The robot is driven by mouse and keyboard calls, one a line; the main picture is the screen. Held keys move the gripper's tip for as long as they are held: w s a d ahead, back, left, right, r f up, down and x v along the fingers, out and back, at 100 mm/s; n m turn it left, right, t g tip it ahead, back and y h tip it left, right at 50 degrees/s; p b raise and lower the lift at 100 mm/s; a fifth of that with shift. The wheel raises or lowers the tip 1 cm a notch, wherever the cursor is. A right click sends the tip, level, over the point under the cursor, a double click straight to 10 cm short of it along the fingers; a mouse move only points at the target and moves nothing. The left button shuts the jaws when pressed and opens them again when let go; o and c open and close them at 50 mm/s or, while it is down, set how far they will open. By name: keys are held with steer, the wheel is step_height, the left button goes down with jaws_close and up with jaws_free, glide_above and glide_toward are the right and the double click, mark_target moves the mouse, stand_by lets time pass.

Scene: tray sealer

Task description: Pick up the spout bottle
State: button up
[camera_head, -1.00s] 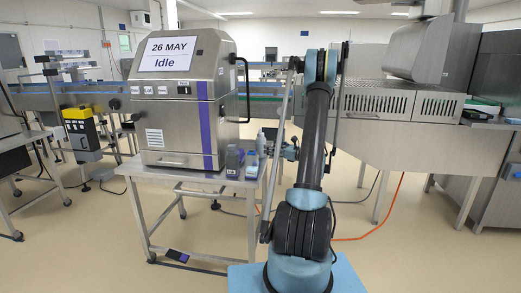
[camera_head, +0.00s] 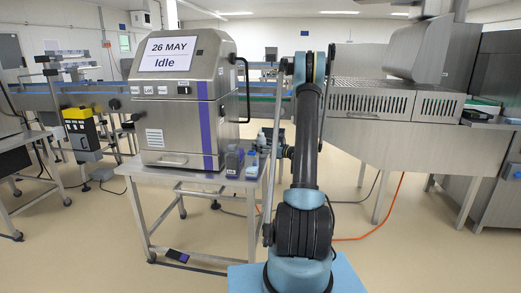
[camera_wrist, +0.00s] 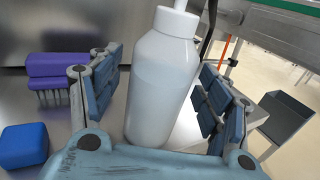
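The spout bottle (camera_wrist: 158,85) is white, with its spout cut off by the top edge of the wrist view. It stands on the metal table beside the machine and shows small and pale in the head view (camera_head: 261,138). My gripper (camera_wrist: 163,92) is open, with one finger on each side of the bottle. Narrow gaps seem to show between the finger pads and the bottle. In the head view the gripper is small and partly hidden by my arm.
A purple brush (camera_wrist: 60,70) and a blue block (camera_wrist: 24,145) are left of my gripper in the wrist view. The steel machine (camera_head: 180,100), marked "26 MAY Idle", stands on the table (camera_head: 190,176) to the left. A grey bin (camera_wrist: 287,120) is at the right.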

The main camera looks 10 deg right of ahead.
steer(key=c, duration=1.3)
steer(key=shift+o, duration=0.2)
steer(key=shift+r, duration=0.15)
